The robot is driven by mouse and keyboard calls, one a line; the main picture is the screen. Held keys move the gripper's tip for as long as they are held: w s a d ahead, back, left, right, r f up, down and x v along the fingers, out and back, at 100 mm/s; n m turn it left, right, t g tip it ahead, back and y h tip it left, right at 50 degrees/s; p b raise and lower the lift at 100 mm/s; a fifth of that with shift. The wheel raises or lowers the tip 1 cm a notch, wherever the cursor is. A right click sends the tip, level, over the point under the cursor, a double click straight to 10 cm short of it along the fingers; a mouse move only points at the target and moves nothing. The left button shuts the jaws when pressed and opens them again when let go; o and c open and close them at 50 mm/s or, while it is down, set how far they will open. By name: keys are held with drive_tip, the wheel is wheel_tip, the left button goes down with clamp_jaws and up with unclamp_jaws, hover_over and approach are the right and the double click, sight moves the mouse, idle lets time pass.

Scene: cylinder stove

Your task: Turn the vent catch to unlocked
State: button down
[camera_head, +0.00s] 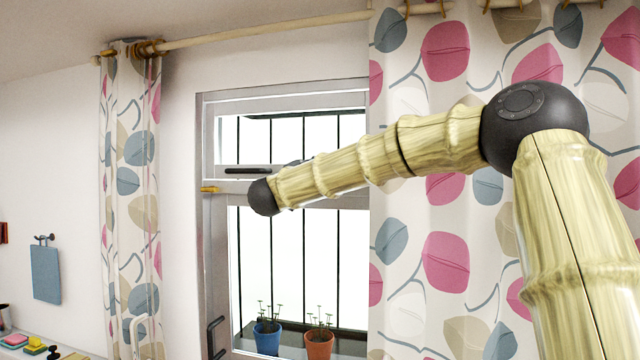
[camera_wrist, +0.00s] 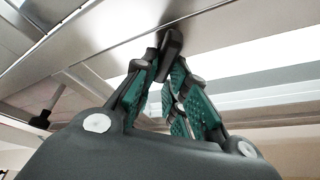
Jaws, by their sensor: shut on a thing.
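The vent is the upper pane (camera_head: 290,140) of the white window, and it looks closed in the head view. The vent catch shows in the wrist view as a small dark lever (camera_wrist: 172,42) on the pale frame. My gripper (camera_wrist: 165,66), with green-lined fingers, is shut on this catch at its fingertips. The fingers partly cover the catch, so I cannot tell its exact turn. In the head view my arm's dark wrist lies across the window's middle bar and hides the gripper and most of the catch.
A dark horizontal bar (camera_head: 248,170) and a yellow piece (camera_head: 209,188) are on the window frame near my wrist. A blue pot (camera_head: 267,338) and an orange pot (camera_head: 319,345) with plants stand below. Patterned curtains (camera_head: 130,200) hang either side.

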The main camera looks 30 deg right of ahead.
drive_tip(key=shift+s+d+f+m+g+y+b, duration=0.15)
drive_tip(key=shift+m+g+y+b, duration=0.3)
drive_tip(key=shift+m+b, duration=1.3)
drive_tip(key=shift+a+f+m+g+y+b, duration=0.1)
drive_tip(key=shift+f+m+g+y+b, duration=0.4)
drive_tip(key=shift+m+b, duration=1.25)
drive_tip(key=shift+s+d+r+m+g+y+b, duration=0.15)
drive_tip(key=shift+m+g+b, duration=0.6)
drive_tip(key=shift+m+b, duration=1)
drive_tip(key=shift+w+m, duration=0.1)
drive_tip(key=shift+m, duration=0.15)
drive_tip(key=c, duration=1.4)
unclamp_jaws()
drive_tip(key=shift+c, duration=0.2)
drive_tip(key=shift+a, duration=0.15)
drive_tip(key=v, duration=1.1)
drive_tip(key=shift+a, duration=0.35)
